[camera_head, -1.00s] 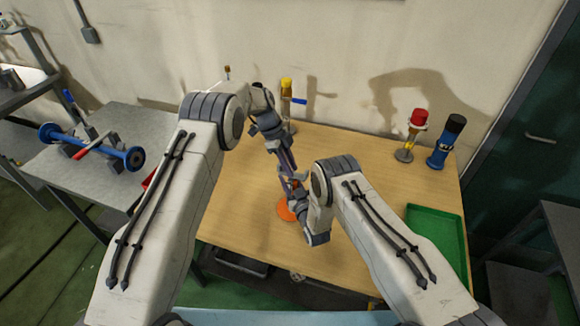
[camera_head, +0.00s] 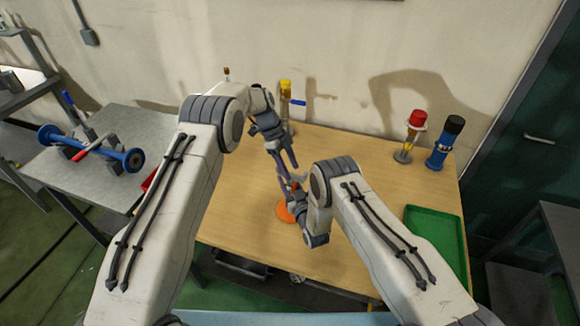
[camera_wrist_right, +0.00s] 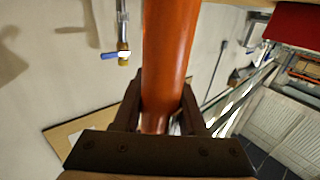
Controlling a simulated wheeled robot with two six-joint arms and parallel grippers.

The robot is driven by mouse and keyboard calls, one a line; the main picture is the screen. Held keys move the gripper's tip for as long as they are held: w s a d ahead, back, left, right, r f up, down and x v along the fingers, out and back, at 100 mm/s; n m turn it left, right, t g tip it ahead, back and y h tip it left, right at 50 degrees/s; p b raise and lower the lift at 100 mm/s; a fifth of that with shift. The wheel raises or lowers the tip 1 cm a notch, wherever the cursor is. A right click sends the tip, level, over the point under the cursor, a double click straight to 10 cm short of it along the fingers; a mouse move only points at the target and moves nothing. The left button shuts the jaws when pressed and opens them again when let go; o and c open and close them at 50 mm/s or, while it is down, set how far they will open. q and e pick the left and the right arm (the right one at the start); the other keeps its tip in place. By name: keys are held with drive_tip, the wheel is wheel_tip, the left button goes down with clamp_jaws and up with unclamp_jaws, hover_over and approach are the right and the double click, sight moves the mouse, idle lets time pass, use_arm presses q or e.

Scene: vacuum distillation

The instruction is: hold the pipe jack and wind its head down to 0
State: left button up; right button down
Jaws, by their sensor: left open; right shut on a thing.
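The pipe jack is orange; its round foot (camera_head: 285,212) shows on the wooden table in the head view, below my grippers. Its orange column (camera_wrist_right: 170,60) runs up through the middle of the right wrist view. My right gripper (camera_wrist_right: 162,105) is shut on this column, with a finger on each side. My left gripper (camera_head: 289,170) is open, just above the right gripper and near the top of the jack. The jack's head and any scale are hidden behind my arms and grippers in the head view.
A green tray (camera_head: 436,232) lies at the table's right. A red-topped item (camera_head: 410,135) and a blue cylinder (camera_head: 445,145) stand at the back right. A yellow-topped item with a blue handle (camera_head: 286,100) stands behind my left gripper. Blue flanged pipework (camera_head: 92,148) lies on the grey side table.

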use_arm(q)
drive_tip(key=v, duration=1.2)
use_arm(e)
drive_tip(key=shift+d+f, duration=0.1)
drive_tip(key=shift+d, duration=0.05)
use_arm(q)
drive_tip(key=shift+d, duration=0.1)
use_arm(e)
drive_tip(key=shift+c, duration=1.9)
unclamp_jaws()
drive_tip(key=v, duration=1.2)
